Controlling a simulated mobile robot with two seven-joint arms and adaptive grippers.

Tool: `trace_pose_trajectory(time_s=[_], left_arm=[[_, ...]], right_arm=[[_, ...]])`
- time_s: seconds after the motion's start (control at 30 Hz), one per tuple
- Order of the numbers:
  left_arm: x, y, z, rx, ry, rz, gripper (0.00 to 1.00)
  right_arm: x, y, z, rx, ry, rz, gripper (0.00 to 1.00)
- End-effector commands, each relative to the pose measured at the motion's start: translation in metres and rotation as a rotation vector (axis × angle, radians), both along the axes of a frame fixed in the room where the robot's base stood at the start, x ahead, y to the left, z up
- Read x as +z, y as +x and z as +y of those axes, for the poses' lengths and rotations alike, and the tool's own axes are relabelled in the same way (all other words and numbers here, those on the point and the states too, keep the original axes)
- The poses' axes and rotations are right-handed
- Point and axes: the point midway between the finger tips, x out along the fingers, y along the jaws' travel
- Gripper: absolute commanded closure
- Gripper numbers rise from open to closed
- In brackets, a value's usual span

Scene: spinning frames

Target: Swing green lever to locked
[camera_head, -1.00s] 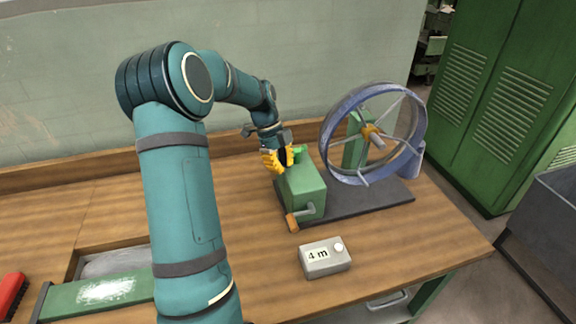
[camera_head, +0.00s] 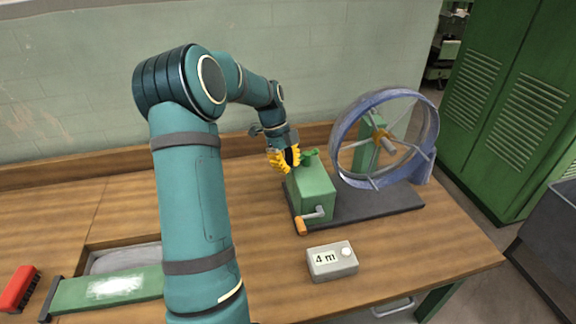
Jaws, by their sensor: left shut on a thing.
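The green lever (camera_head: 311,155) sits on top of the green box (camera_head: 314,190) of the spinning frame, at the middle right of the head view. My left gripper (camera_head: 287,159), with yellow fingers, is at the box's top left, shut on the lever. The fingers hide part of the lever. The blue wheel (camera_head: 431,120) stands on the same dark base (camera_head: 375,208), right of the box. A crank with an orange handle (camera_head: 301,226) is on the box's front. My right gripper is not in view.
A grey box marked "4 m" (camera_head: 333,273) with a white button lies in front of the frame. A red brush-like object (camera_head: 19,287) and a green board (camera_head: 105,292) lie at the front left. Green lockers (camera_head: 515,100) stand at the right.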

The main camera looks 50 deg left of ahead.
Motion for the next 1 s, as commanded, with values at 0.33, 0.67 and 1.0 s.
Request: trace_pose_trajectory(time_s=[0.33,0.67,1.0], left_arm=[[0.057,-0.002,0.021,0.001,0.004,-0.005,1.0],[0.103,-0.005,0.038,0.0,0.002,-0.003,1.0],[0.111,-0.005,0.04,0.0,0.0,-0.002,1.0]], right_arm=[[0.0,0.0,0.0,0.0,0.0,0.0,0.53],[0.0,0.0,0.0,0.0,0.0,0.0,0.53],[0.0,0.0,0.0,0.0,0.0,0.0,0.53]])
